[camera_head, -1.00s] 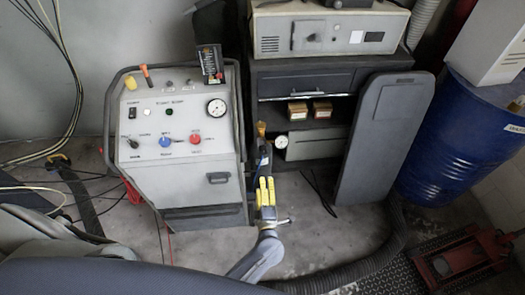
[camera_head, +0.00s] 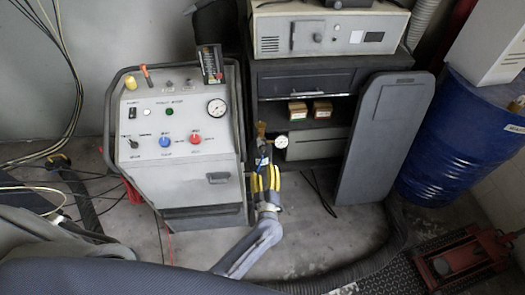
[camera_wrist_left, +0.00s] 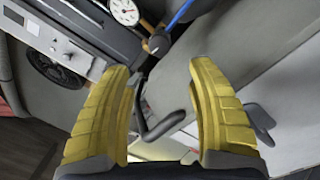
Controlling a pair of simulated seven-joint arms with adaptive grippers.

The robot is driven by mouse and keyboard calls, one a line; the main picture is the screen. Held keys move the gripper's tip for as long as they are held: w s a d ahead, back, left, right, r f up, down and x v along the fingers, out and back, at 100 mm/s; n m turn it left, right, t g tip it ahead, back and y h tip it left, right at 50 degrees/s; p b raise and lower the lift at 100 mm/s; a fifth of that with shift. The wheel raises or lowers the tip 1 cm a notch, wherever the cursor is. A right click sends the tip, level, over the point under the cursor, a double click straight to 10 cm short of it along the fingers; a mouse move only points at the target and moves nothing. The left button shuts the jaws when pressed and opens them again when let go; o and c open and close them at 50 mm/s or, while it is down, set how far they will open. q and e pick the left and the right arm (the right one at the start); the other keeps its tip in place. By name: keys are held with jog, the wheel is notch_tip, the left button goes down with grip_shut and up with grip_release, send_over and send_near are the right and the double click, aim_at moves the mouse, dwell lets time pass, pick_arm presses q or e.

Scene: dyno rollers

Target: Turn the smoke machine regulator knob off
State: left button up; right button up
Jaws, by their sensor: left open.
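The smoke machine (camera_head: 190,185) appears to be the pale cabinet with a sloped panel at left in the head view. A black knob (camera_head: 133,143), a blue knob (camera_head: 165,142) and a red knob (camera_head: 195,139) sit on its panel. A small gauge (camera_head: 281,142) with brass fittings is at its right side. In the wrist view the gauge (camera_wrist_left: 125,11) adjoins a brass fitting and a small dark knob (camera_wrist_left: 160,43), possibly the regulator knob. My left gripper (camera_head: 265,174) is open and empty, just below these fittings; its yellow fingers (camera_wrist_left: 160,75) are apart from the knob.
A dark shelf unit (camera_head: 302,83) with two small boxes stands right of the machine. A dark panel (camera_head: 385,135) leans beside it. A blue drum (camera_head: 455,145) and a red jack (camera_head: 460,257) are at right. A blue hose (camera_wrist_left: 183,12) runs by the gauge.

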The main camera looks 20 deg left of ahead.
aim_at(263, 153)
pick_arm(q)
jog(key=x, duration=1.1)
jog(key=shift+w, duration=0.25)
grip_shut()
